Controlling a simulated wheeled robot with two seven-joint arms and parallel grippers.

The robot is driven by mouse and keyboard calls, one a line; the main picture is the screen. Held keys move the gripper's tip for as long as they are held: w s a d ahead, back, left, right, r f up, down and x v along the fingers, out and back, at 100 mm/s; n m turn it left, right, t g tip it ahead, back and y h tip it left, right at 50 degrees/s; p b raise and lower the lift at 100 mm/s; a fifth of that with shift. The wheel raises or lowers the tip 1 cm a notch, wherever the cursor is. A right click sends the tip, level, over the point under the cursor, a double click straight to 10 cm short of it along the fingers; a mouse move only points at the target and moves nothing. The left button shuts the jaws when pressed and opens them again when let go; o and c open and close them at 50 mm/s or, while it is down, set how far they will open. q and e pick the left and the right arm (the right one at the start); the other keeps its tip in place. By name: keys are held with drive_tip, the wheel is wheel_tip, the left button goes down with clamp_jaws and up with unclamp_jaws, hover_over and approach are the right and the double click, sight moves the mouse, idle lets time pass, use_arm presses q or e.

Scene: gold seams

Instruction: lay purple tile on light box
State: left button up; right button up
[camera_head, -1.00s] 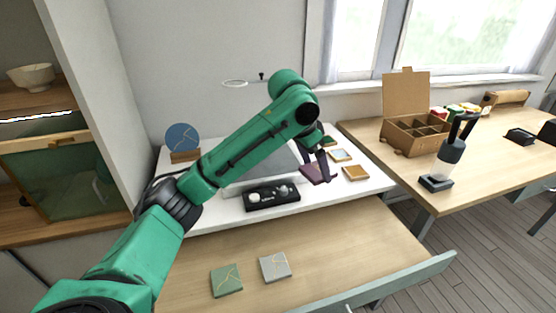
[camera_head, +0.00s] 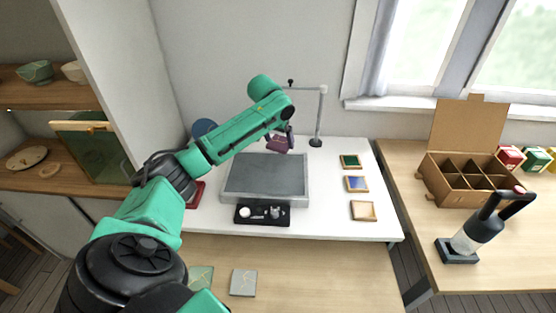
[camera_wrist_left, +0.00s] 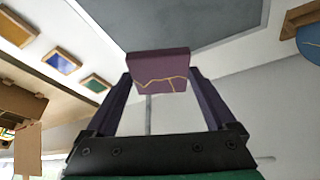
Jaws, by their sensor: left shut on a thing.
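The purple tile (camera_wrist_left: 158,68), with a gold seam across it, is held between the two fingers of my left gripper (camera_wrist_left: 160,85) in the left wrist view. In the head view the tile (camera_head: 277,143) shows small at the end of my left gripper (camera_head: 288,140), partly hidden by the arm. It is raised near the back edge of the light box (camera_head: 233,186). The light box is a grey flat panel on the white table, with nothing seen lying on it. The panel's surface also shows in the left wrist view (camera_wrist_left: 165,22). My right gripper is not in view.
Green (camera_head: 350,161), blue (camera_head: 357,184) and cream (camera_head: 363,211) tiles stand right of the light box. A black tray (camera_head: 240,219) lies in front of it. A lamp stand (camera_head: 317,115) rises behind. Two tiles lie on the wooden front surface, including a grey one (camera_head: 243,282).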

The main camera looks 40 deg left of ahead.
sight(277, 151)
use_arm(q)
drive_tip(key=f, duration=0.9)
drive_tip(key=shift+w+d+p, duration=0.2)
drive_tip(key=shift+p, duration=0.15)
drive_tip(key=shift+w+f, duration=0.1)
drive_tip(key=shift+f, duration=0.25)
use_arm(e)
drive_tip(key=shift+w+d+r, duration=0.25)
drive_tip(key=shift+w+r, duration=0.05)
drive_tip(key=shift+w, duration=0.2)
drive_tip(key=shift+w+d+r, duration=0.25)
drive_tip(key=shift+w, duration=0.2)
use_arm(q)
drive_tip(key=o, duration=1.2)
drive_tip(key=shift+f, duration=0.1)
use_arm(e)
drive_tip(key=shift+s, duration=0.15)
use_arm(q)
drive_tip(key=shift+r, duration=0.3)
drive_tip(key=v, duration=1.2)
drive_tip(key=shift+f+b, duration=0.1)
drive_tip(key=shift+b, duration=0.3)
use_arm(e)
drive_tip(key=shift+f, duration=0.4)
